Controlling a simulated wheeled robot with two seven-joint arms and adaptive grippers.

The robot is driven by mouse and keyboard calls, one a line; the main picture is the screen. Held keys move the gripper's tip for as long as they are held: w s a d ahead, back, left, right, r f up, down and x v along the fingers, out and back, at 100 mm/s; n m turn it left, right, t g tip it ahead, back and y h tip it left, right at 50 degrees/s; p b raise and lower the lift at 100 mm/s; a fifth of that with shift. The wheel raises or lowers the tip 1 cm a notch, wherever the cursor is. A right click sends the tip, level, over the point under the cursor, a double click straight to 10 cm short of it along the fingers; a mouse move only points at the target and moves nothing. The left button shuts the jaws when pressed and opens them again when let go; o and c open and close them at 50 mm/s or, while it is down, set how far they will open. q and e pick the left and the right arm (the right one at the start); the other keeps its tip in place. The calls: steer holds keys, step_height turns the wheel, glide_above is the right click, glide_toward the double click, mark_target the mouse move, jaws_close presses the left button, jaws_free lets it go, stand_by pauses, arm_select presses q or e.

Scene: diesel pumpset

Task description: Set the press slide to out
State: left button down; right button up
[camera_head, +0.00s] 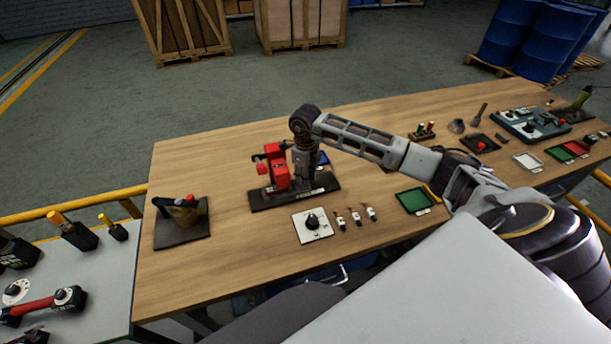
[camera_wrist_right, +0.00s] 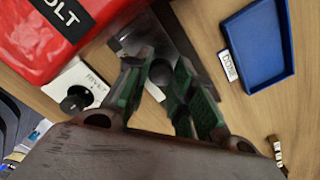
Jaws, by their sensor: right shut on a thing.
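The red press (camera_head: 276,168) stands on a black base (camera_head: 325,186) near the middle of the wooden table. My right gripper (camera_head: 304,178) reaches down beside the press, on its right side. In the right wrist view its green-sided fingers (camera_wrist_right: 160,88) are closed around a small grey knob (camera_wrist_right: 162,72), which I take to be the press slide's handle. The red press body (camera_wrist_right: 40,35), with lettering ending in "OLT", fills the upper left there. The slide's full travel and position are hidden by the gripper. My left gripper is not in view.
A white plate with a black dial (camera_head: 312,224) lies in front of the press, with several small fittings (camera_head: 355,216) beside it. A blue tray (camera_wrist_right: 262,42) lies close behind the gripper. A green tray (camera_head: 415,201) is to the right.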

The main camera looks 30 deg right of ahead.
jaws_close()
steer(key=d+b, duration=0.1)
steer(key=d, duration=0.2)
steer(key=s+d, duration=0.1)
steer(key=d, duration=0.2)
steer(key=s+d+b, duration=0.1)
steer(key=d, duration=0.2)
steer(key=shift+s+f+b, duration=0.1)
steer(key=shift+b, duration=0.25)
steer(key=shift+s+d, duration=0.1)
steer(key=shift+d, duration=0.45)
steer(key=o, duration=0.9)
jaws_free()
steer(key=shift+d, duration=0.15)
